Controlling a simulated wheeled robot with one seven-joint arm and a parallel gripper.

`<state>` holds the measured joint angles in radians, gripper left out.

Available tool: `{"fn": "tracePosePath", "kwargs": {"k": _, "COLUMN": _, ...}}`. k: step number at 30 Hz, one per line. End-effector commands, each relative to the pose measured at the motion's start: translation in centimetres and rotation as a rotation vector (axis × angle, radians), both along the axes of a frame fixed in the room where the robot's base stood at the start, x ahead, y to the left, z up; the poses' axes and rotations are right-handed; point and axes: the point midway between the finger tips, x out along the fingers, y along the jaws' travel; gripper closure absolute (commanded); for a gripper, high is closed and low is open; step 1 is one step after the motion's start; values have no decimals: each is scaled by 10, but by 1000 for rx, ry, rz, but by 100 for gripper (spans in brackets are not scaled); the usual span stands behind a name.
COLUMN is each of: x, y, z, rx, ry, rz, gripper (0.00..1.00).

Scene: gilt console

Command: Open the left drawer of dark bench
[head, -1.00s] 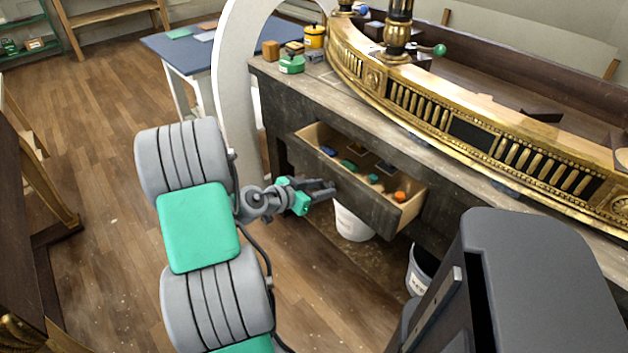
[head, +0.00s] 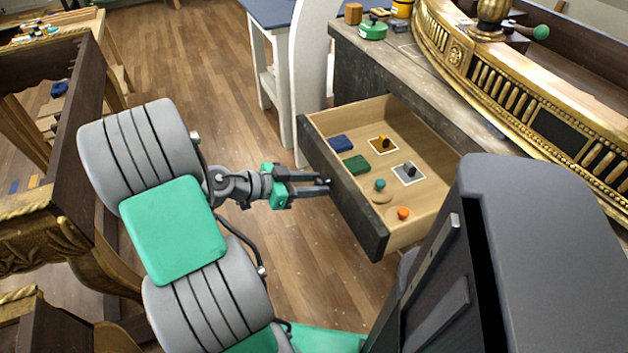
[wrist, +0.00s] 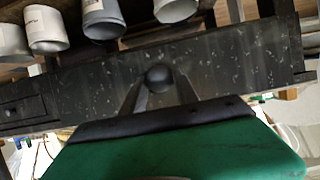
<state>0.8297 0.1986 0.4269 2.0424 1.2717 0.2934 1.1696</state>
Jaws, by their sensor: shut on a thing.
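The dark bench (head: 365,72) stands at the right of the head view. Its left drawer (head: 345,195) is pulled well out, and its pale wooden inside shows. My gripper (head: 322,183) is at the middle of the drawer's dark front. In the wrist view my gripper (wrist: 158,92) has its two fingers shut on a round dark knob (wrist: 158,77) on that front. The drawer holds a blue block (head: 341,144), a green block (head: 356,164), a small green-topped piece (head: 380,185) and an orange piece (head: 403,213), with two framed pieces beside them.
A gilt carved rail (head: 500,95) lies along the bench top, with a green pot (head: 372,30) near the bench's left end. Dark gilt furniture (head: 75,180) stands at the left. Several buckets (wrist: 102,18) show in the wrist view. Wooden floor is clear between.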

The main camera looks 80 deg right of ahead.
Motion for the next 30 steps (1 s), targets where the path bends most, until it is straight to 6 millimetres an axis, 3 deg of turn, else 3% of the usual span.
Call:
{"fn": "tracePosePath", "kwargs": {"k": 9, "x": 1, "y": 0, "z": 1, "rx": -1, "ry": -1, "rz": 1, "gripper": 100}}
{"fn": "tracePosePath", "kwargs": {"k": 10, "x": 1, "y": 0, "z": 1, "rx": -1, "ry": -1, "rz": 1, "gripper": 63}}
{"fn": "tracePosePath", "kwargs": {"k": 17, "x": 1, "y": 0, "z": 0, "rx": -1, "ry": -1, "rz": 3, "gripper": 45}}
{"fn": "tracePosePath", "kwargs": {"k": 25, "x": 2, "y": 1, "z": 1, "rx": 0, "ry": 0, "rz": 3, "gripper": 43}}
{"fn": "tracePosePath", "kwargs": {"k": 30, "x": 21, "y": 12, "z": 11, "rx": -1, "ry": -1, "rz": 8, "gripper": 43}}
